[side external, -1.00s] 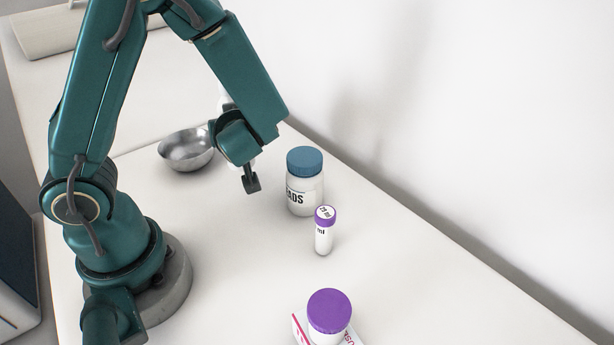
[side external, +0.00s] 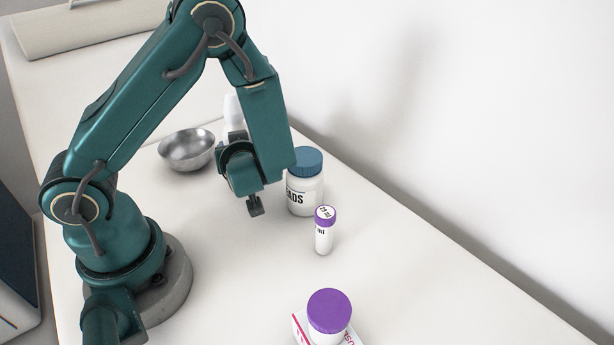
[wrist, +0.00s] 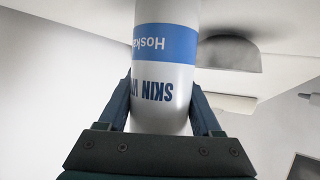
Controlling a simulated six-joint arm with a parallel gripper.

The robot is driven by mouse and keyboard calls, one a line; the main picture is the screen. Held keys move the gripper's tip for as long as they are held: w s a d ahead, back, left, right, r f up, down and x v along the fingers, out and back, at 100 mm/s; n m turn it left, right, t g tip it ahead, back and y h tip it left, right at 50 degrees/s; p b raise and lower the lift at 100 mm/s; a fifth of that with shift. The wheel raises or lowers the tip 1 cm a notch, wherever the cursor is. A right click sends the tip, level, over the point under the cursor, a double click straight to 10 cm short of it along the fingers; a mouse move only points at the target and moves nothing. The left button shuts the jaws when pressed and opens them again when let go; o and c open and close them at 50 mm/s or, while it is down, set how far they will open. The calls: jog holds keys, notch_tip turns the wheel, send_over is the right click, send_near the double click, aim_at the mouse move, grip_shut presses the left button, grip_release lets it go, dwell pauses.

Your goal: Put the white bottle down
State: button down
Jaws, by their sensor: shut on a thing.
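The white bottle (wrist: 165,85) fills the middle of the wrist view, with a blue band and blue "SKIN" lettering that reads upside down. My gripper (wrist: 165,118) is shut on it, with a dark finger on each side. In the side external view my gripper (side external: 254,205) is near the middle of the table, left of the blue-capped jar. Only a white upper part of the bottle (side external: 233,112) shows there, behind my arm. Its base is hidden, so I cannot tell whether it touches the table.
A blue-capped white jar (side external: 305,190) stands close to the right of my gripper, with a small purple-capped vial (side external: 325,235) nearer the camera. A metal bowl (side external: 187,150) is on the left. A purple-capped container (side external: 329,315) sits at the front. The table between is clear.

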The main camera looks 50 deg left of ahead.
jog(key=shift+f, duration=0.15)
jog(key=shift+c, duration=0.3)
grip_release()
